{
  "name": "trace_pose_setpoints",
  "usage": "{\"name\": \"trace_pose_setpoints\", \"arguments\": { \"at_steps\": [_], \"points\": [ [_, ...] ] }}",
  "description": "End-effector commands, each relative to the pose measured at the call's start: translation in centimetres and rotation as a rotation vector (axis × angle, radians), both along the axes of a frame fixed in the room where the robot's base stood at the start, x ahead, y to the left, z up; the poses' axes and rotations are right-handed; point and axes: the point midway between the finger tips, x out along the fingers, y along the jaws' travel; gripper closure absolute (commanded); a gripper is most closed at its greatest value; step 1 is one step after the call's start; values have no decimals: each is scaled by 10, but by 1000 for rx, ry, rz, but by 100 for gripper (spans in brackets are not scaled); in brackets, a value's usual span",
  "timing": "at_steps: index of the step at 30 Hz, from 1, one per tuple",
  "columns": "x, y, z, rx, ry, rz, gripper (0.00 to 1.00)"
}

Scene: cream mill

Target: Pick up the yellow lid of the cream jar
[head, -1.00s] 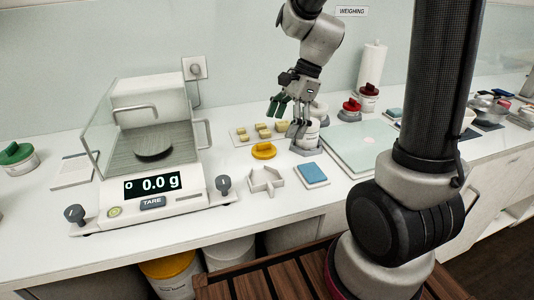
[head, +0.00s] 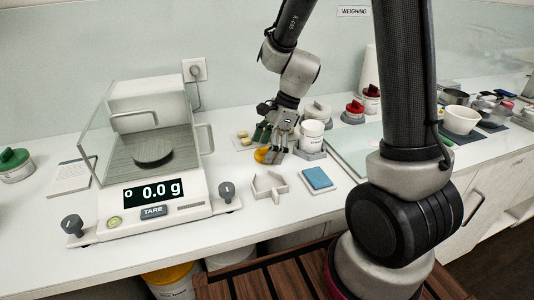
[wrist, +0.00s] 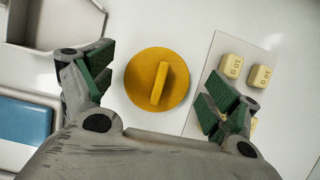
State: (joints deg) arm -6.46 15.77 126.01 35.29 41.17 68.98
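The yellow lid (wrist: 139,82) is a round disc with a raised bar grip across its top. It lies on the white counter. In the wrist view it sits between the two open green-padded fingers of my gripper (wrist: 155,90), with a gap on both sides. In the head view my gripper (head: 272,145) is low over the counter and partly hides the yellow lid (head: 262,156). A white jar (head: 312,131) stands in a grey holder just right of the gripper; whether it is the cream jar I cannot tell.
Yellow weights (wrist: 262,76) on a pale card lie close to one finger. A grey Y-shaped divider (head: 268,187) and a blue pad (head: 318,178) lie in front. A scale (head: 160,187) reading 0.0 g stands to the left. Red-topped items (head: 354,107) stand further right.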

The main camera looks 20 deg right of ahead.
Motion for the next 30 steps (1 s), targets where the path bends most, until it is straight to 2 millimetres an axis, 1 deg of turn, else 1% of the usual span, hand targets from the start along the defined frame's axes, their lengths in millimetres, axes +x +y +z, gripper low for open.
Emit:
{"name": "trace_pose_setpoints", "arguments": {
  "at_steps": [1, 4, 5, 14, 17, 20, 27, 30],
  "points": [
    [0, 0, 0, 0, 0, 0, 24],
    [0, 0, 0, 0, 0, 0, 39],
    [0, 0, 0, 0, 0, 0, 43],
    [0, 0, 0, 0, 0, 1, 43],
    [0, 0, 6, 1, -2, 1, 43],
    [1, 0, 20, 1, -4, 3, 43],
    [1, 0, 71, 1, -5, 2, 43],
    [1, 0, 87, 0, -4, 2, 43]
  ]
}}
